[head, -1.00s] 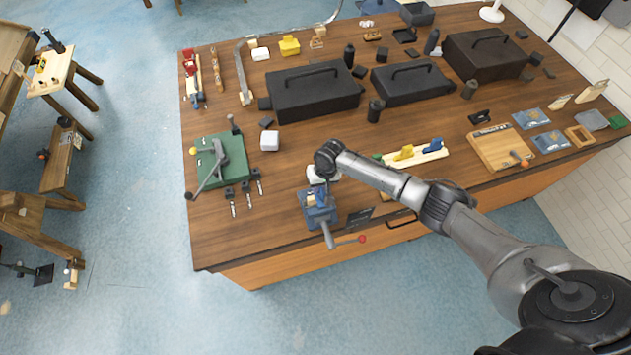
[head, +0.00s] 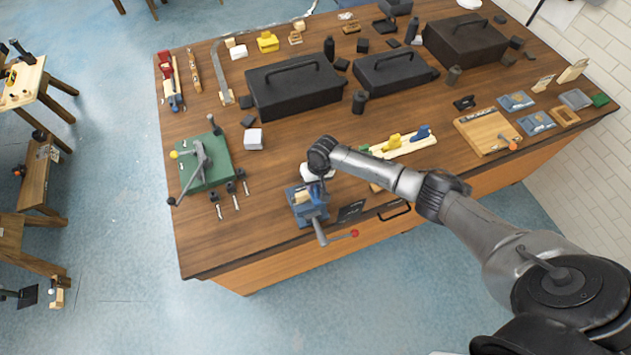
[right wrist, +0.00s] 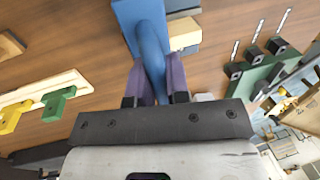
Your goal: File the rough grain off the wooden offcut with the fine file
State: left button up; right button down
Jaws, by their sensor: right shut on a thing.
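The wooden offcut (head: 302,197) is a pale block held in the blue vise (head: 312,212) at the table's front edge. It also shows in the right wrist view (right wrist: 186,35). My right gripper (head: 317,184) is above and beside the vise, partly hidden by my own wrist. In the right wrist view its fingers (right wrist: 154,82) are shut on the handle of a blue tool (right wrist: 150,40), seemingly the fine file. The tool's flat blue part lies beside the offcut; I cannot tell whether they touch. My left gripper is not in view.
A pale rack (head: 408,145) with yellow and blue tools stands right of the vise; a green one shows in the right wrist view (right wrist: 55,105). A green machine (head: 205,162) stands left. Black toolboxes (head: 295,85) stand behind.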

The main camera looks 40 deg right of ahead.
jog(key=shift+w+a+r+p, duration=0.1)
jog(key=shift+w+a+p, duration=0.15)
jog(key=shift+a, duration=0.35)
jog(key=shift+w+a+r+p, duration=0.1)
jog(key=shift+a+p, duration=0.1)
jog(key=shift+a, duration=0.35)
notch_tip(320, 180, up, 3)
jog(key=p, duration=0.2)
jog(key=shift+r+p, duration=0.2)
jog(key=shift+p, duration=0.1)
notch_tip(320, 180, up, 5)
jog(key=shift+f, duration=0.2)
